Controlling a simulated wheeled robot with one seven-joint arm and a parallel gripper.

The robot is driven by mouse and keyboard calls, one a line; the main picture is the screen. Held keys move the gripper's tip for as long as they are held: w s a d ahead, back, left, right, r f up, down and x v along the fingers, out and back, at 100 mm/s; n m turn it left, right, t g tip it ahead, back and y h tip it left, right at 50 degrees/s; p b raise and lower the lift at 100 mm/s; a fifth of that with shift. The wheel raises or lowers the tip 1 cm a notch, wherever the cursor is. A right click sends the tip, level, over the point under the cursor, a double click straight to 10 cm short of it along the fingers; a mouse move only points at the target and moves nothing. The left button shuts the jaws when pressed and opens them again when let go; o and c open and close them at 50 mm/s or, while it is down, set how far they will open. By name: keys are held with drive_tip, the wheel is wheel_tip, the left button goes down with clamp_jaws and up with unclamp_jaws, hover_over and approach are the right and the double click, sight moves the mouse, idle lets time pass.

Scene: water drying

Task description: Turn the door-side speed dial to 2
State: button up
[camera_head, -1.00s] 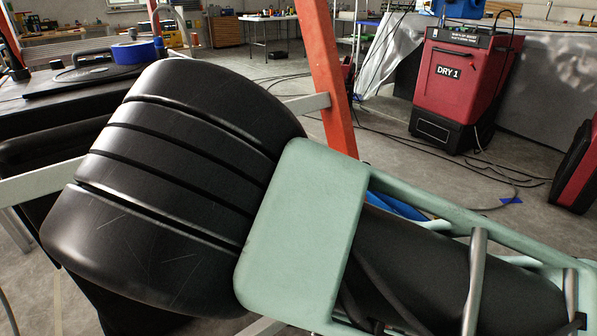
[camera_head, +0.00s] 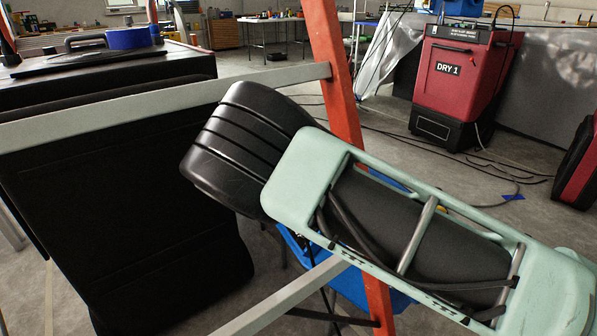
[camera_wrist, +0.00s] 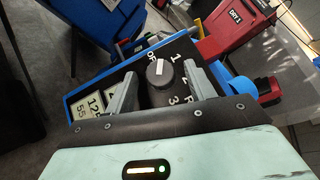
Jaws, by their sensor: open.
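In the wrist view a round black dial (camera_wrist: 162,74) with a white pointer mark sits on a dark control panel with a blue edge (camera_wrist: 88,85). The mark is on the upper part of the dial, toward the OFF label. My gripper (camera_wrist: 160,71) is open, with one grey finger on each side of the dial. I cannot tell whether they touch it. In the head view my arm hides the gripper and dial.
Square number displays (camera_wrist: 88,107) sit left of the dial. A red DRY 1 machine (camera_head: 462,85) stands at the back right, with cables on the floor. An orange ladder leg (camera_head: 335,60) with grey rails stands close to my arm. A large black case (camera_head: 110,200) is at left.

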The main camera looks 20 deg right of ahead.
drive_tip(key=shift+w+d, duration=0.1)
drive_tip(key=shift+w, duration=0.1)
drive_tip(key=c, duration=1)
drive_tip(key=shift+o, duration=0.2)
